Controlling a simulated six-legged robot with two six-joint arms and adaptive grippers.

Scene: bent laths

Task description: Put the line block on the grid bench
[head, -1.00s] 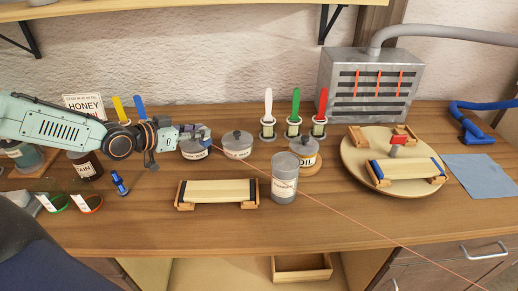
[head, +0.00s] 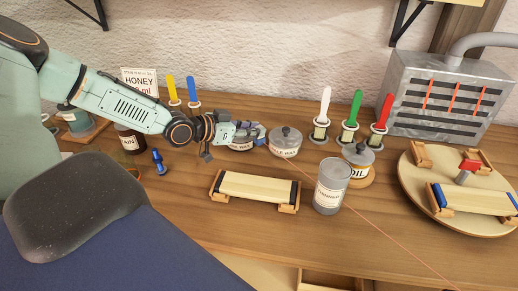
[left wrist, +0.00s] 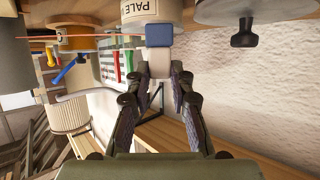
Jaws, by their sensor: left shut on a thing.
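A small blue block (left wrist: 159,34), which looks like the line block, is between the fingertips of my left gripper (left wrist: 159,68) in the left wrist view. In the head view my left gripper (head: 250,136) is shut on it at the pale wax tins, partly in front of one. A thin orange line (head: 370,223) runs from near the gripper to the lower right. I cannot tell for sure which thing is the grid bench. A low wooden stand with dark ends (head: 257,187) is on the table in front of the tins. My right gripper is not in view.
A grey tin (head: 331,188) and an oil tin (head: 358,160) stand right of the gripper. Brushes with white, green and red handles stand behind them. A round board (head: 415,195) holds a blue-ended stand. A slotted metal box (head: 450,95) stands at the back right.

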